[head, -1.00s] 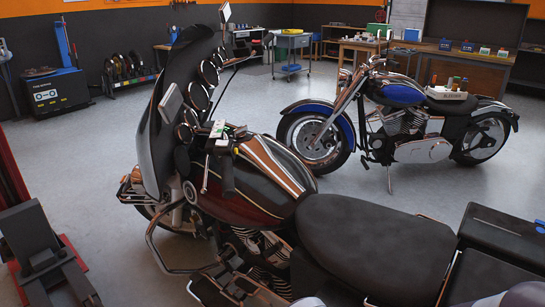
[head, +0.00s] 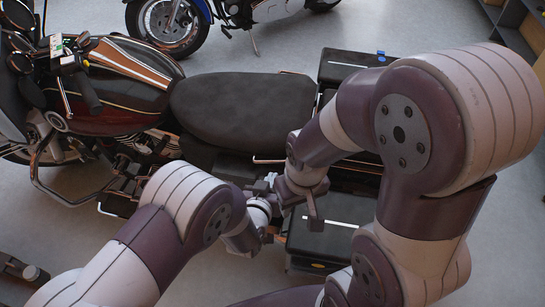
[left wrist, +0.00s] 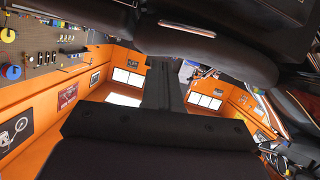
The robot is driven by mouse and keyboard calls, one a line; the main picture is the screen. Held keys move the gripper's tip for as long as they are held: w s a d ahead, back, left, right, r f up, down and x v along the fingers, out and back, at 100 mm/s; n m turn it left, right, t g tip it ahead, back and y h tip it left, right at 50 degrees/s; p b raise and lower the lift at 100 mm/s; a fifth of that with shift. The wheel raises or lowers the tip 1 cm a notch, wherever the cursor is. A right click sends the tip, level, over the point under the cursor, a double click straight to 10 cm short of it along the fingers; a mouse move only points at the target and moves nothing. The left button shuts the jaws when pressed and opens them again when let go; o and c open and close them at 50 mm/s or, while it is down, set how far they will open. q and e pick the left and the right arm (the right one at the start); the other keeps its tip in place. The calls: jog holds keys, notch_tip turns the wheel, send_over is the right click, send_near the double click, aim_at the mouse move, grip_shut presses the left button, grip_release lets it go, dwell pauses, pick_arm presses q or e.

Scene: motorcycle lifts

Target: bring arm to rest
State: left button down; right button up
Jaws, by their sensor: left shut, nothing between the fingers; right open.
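My left gripper (head: 267,186) is beside the motorcycle's seat, close to my right gripper. In the left wrist view its dark fingers (left wrist: 163,88) are together with nothing between them. My right gripper (head: 312,212) hangs at the end of the larger arm, over the black saddlebag side of the motorcycle, open and empty. The two grippers are near each other; whether they touch cannot be told. The dark red motorcycle (head: 125,85) stands just beyond both arms, its black seat (head: 240,108) clear of objects.
A blue motorcycle (head: 225,12) stands farther back. Open grey floor (head: 290,35) lies between the two motorcycles. Shelving (head: 520,25) is at the top right.

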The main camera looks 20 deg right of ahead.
pick_arm(q)
jog(key=s+a+f+m+g+y+p, duration=0.15)
jog(key=s+a+f+g+y, duration=0.25)
jog(key=s+a+g, duration=0.4)
jog(key=s+a+r+n+g+y+p, duration=0.1)
jog(key=s+a+r+n+y+p, duration=0.1)
jog(key=a+r, duration=1)
jog(key=s+a+r+n+g+y+p, duration=0.1)
jog(key=s+a+r+n+y+p, duration=0.1)
jog(key=a+r+p, duration=0.5)
jog(key=s+a+r+n, duration=0.1)
jog(key=a+r, duration=0.3)
jog(key=a, duration=0.4)
jog(key=shift+a+r+n, duration=0.35)
jog(key=shift+a+n, duration=0.05)
jog(key=shift+n, duration=0.45)
pick_arm(e)
notch_tip(320, 180, up, 11)
jog(key=shift+s+a, duration=0.15)
jog(key=shift+s, duration=0.1)
pick_arm(q)
jog(key=c, duration=1.8)
grip_release()
pick_arm(e)
jog(key=shift+s+r, duration=0.1)
jog(key=shift+r, duration=0.05)
